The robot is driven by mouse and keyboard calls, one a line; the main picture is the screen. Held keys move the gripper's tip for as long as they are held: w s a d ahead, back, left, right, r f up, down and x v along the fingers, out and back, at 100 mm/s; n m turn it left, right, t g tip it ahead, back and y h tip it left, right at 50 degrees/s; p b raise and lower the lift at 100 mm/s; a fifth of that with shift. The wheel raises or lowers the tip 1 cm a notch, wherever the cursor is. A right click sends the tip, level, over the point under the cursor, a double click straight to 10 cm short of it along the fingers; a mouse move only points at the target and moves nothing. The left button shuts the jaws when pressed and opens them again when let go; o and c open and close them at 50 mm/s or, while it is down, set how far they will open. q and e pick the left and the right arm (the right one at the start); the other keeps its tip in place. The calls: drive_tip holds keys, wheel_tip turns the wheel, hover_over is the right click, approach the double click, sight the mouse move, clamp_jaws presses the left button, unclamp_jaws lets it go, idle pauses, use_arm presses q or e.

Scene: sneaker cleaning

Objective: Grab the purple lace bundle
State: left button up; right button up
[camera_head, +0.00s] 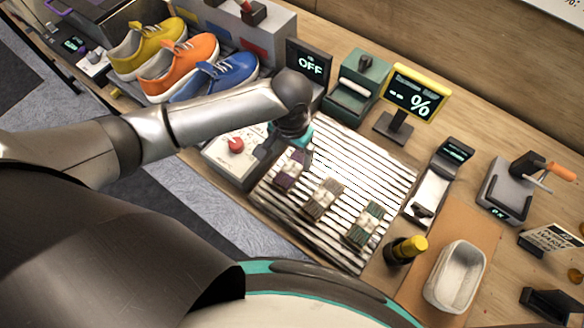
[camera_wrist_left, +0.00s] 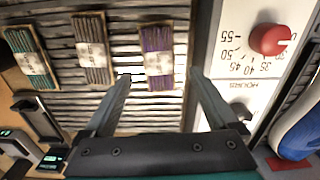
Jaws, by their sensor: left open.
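The purple lace bundle (camera_head: 290,170) lies on a slatted rack, the leftmost of three bundles, with a pale band around its middle. In the left wrist view the purple lace bundle (camera_wrist_left: 158,54) lies ahead of the fingertips, between their lines. My left gripper (camera_head: 281,153) is over the rack's left side, close to the purple bundle. My right gripper is not in view.
A brown bundle (camera_head: 324,200) and a green bundle (camera_head: 365,224) lie beside it on the slatted rack (camera_head: 375,165). A dial box with a red knob (camera_head: 236,145) stands left of the rack. Sneakers (camera_head: 180,62) stand behind. A yellow-capped bottle (camera_head: 405,249) stands at the right.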

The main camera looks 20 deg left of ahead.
sight(290, 170)
use_arm(q)
drive_tip(key=f, duration=0.5)
drive_tip(key=shift+s+f+b, duration=0.3)
drive_tip(key=shift+s+b, duration=0.05)
drive_tip(key=c, duration=1.3)
drive_tip(key=shift+r, duration=0.1)
